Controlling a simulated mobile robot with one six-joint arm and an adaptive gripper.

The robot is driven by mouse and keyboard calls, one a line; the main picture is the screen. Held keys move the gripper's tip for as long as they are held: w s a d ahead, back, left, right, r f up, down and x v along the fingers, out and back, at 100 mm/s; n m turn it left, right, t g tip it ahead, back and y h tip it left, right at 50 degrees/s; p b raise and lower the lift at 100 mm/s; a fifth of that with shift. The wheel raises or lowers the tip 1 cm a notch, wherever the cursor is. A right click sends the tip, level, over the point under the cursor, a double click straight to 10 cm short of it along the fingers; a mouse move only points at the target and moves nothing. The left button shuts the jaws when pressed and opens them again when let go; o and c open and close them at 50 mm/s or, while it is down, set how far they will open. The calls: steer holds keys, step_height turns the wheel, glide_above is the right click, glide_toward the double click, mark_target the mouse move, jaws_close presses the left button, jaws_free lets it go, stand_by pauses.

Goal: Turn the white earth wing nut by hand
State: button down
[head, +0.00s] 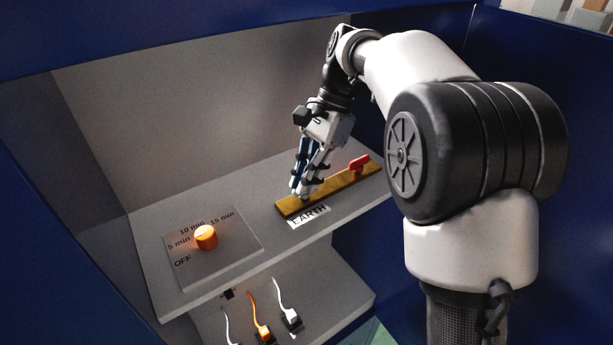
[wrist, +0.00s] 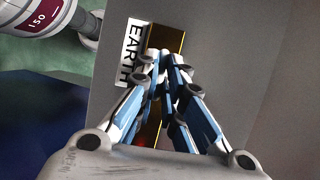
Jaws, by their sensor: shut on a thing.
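A brass bar (head: 332,190) lies on the grey upper shelf, with a white EARTH label (head: 309,216) along its front edge near the left end. A red wing nut (head: 359,162) stands on the bar's right part. My gripper (head: 301,190) points down at the bar's left end, just behind the label. In the wrist view my gripper (wrist: 166,62) has its fingertips close together over the bar (wrist: 151,132), beside the EARTH label (wrist: 134,54).
A timer plate with a lit orange knob (head: 206,237) is on the shelf's left part, marked OFF to 15 min. Below, a lower shelf (head: 345,296) holds white and orange plugs with cables. Grey walls and blue panels enclose the shelf. Bare shelf lies between plate and bar.

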steer(key=shift+r+m, duration=0.25)
steer(key=shift+m, duration=0.05)
steer(key=shift+w, duration=0.1)
steer(key=c, duration=1.7)
jaws_free()
steer(key=shift+f, duration=0.2)
